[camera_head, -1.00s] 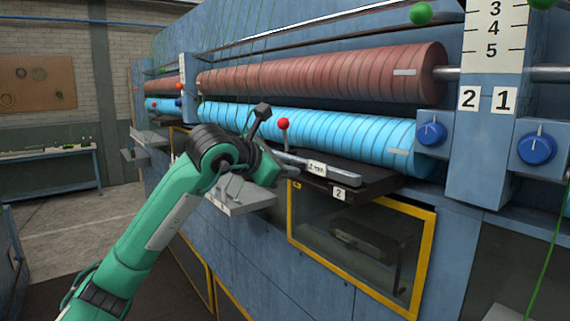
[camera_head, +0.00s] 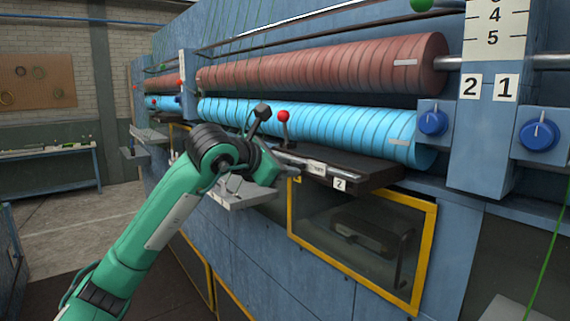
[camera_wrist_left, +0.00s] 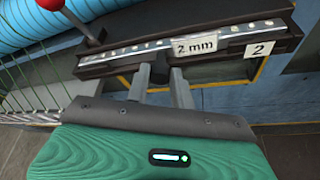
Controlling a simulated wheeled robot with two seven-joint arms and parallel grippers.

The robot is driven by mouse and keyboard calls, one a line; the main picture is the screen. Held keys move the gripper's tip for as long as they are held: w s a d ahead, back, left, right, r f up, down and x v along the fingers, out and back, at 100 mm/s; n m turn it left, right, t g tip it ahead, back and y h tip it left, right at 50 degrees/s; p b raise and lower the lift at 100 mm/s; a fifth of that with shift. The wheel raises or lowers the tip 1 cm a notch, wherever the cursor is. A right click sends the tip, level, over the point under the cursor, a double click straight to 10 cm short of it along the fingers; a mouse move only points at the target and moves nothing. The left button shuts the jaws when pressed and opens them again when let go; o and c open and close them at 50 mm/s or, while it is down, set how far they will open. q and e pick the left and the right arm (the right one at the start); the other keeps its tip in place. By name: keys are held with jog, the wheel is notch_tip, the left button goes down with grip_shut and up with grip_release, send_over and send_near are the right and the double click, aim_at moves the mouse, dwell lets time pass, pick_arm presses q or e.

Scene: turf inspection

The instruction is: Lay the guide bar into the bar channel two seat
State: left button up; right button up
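The guide bar is a long thin metal strip with a row of dots and a white "2 mm" tag (camera_wrist_left: 195,46); it shows in the head view too (camera_head: 316,168). It lies along the dark channel seat (camera_wrist_left: 235,68) marked "2", which also shows in the head view (camera_head: 372,178). The bar looks level with the seat; its contact underneath is hidden. My left gripper (camera_wrist_left: 163,80) is at the bar's near side, its two fingers apart and reaching to the bar left of the tag. Whether they grip it is hidden. My right gripper is out of view.
A red-knobbed lever (camera_head: 283,117) stands just behind the bar. The blue roller (camera_head: 330,128) and brown roller (camera_head: 320,72) run above the seat. A yellow-framed window (camera_head: 432,250) is below. A grey ledge (camera_head: 240,199) lies under my left wrist.

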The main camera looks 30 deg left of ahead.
pick_arm(q)
jog(key=o, duration=0.5)
jog(key=shift+c, duration=0.2)
jog(key=b+v, duration=0.4)
jog(key=v, duration=1)
jog(key=shift+b, duration=0.3)
jog(key=shift+d, duration=0.1)
